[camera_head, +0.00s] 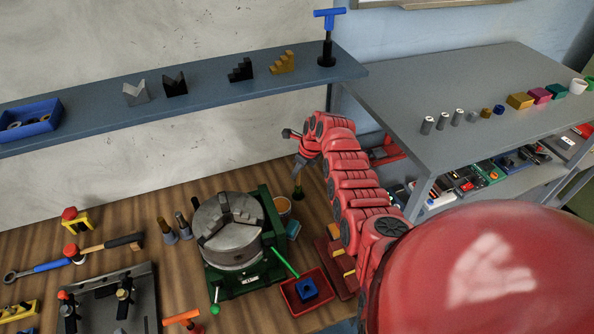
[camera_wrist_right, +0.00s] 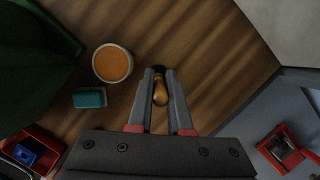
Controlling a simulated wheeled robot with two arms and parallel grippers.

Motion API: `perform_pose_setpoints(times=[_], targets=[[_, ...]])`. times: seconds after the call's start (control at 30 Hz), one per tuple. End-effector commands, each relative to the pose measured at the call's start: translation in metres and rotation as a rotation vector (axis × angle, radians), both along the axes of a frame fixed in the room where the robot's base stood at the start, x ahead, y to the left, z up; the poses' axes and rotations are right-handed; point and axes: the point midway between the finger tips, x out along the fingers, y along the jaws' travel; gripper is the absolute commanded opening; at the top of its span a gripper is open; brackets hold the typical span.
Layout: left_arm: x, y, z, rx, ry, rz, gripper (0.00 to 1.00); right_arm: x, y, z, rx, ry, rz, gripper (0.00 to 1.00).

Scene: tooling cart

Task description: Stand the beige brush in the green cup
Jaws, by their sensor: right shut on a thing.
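My right gripper (camera_wrist_right: 158,78) is shut on a slim thing with a rounded golden-brown end (camera_wrist_right: 160,92), seen between the fingers in the right wrist view; I take it to be the brush. In the head view the right gripper (camera_head: 299,172) points down behind the chuck, and the dark and yellowish held thing (camera_head: 298,192) hangs below it, above the bench. A round pale-rimmed cup (camera_head: 284,207) with an orange inside stands below and left of it; it also shows in the right wrist view (camera_wrist_right: 112,64). My left gripper is not in view.
A grey chuck on a green base (camera_head: 272,212) stands beside the cup. A teal block (camera_head: 293,229) and a red tray (camera_head: 292,298) with a blue part are close by. A blue-grey shelf (camera_head: 215,88) runs along the wall behind. The bench behind the cup looks clear.

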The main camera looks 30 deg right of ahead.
Motion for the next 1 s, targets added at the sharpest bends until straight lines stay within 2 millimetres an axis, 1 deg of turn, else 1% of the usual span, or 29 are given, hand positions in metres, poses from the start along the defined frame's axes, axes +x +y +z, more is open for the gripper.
perform_pose_setpoints(times=[0.6,1.0], targets=[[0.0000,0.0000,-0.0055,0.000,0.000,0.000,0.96,0.0000,0.0000,-0.0105,0.000,0.000,0.000,0.00],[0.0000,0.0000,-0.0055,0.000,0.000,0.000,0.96,0.0001,-0.0002,-0.0109,0.000,-0.001,-0.001,0.00]])
